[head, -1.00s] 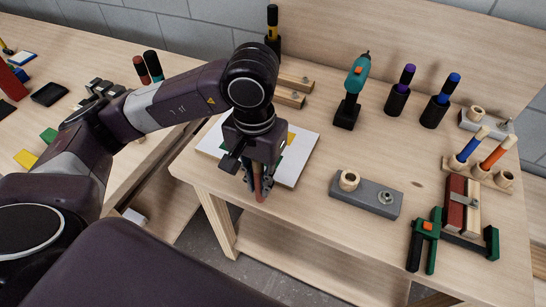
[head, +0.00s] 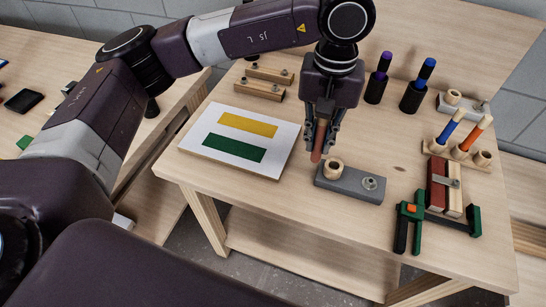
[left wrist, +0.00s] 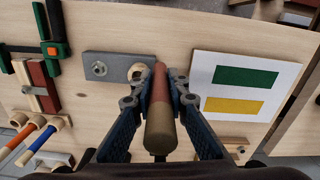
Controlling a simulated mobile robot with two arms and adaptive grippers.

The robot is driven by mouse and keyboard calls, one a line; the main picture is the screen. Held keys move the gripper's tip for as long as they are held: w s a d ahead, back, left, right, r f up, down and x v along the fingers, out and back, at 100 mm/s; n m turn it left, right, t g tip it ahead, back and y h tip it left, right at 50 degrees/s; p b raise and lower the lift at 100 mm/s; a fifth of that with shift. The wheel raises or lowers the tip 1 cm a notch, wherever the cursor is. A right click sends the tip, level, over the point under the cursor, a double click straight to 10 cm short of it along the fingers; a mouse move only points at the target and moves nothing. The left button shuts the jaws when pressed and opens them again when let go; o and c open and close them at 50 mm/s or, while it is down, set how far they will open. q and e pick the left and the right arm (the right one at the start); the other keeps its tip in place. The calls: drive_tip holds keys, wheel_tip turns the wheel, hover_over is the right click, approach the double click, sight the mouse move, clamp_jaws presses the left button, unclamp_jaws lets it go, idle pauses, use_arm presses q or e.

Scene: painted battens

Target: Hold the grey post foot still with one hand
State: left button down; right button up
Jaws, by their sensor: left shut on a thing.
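A grey block (head: 335,183) lies on the bench with a round wooden socket (head: 334,168) on its left end and a metal bolt with washer on its right. In the left wrist view the block (left wrist: 115,60) shows beyond the fingers, its socket partly hidden. My left gripper (head: 318,132) points down, shut on a reddish-brown rod (head: 318,153). The rod's lower end is just left of the socket; whether they touch, I cannot tell. The wrist view shows the rod (left wrist: 160,125) between the fingers. A smaller, paler grey block (head: 480,107) stands at the back right. My right gripper is out of view.
A white board (head: 200,150) with yellow and green strips lies left. Red and cream battens (head: 438,188) with a green clamp (head: 407,225) lie right of the block. The bench's front edge is near.

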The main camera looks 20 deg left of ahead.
use_arm(q)
drive_tip(key=w+d+n, duration=0.1)
drive_tip(key=w+d, duration=0.3)
drive_tip(key=shift+d+f, duration=0.15)
drive_tip(key=shift+f, duration=0.15)
idle(0.5)
drive_tip(key=shift+w, duration=0.1)
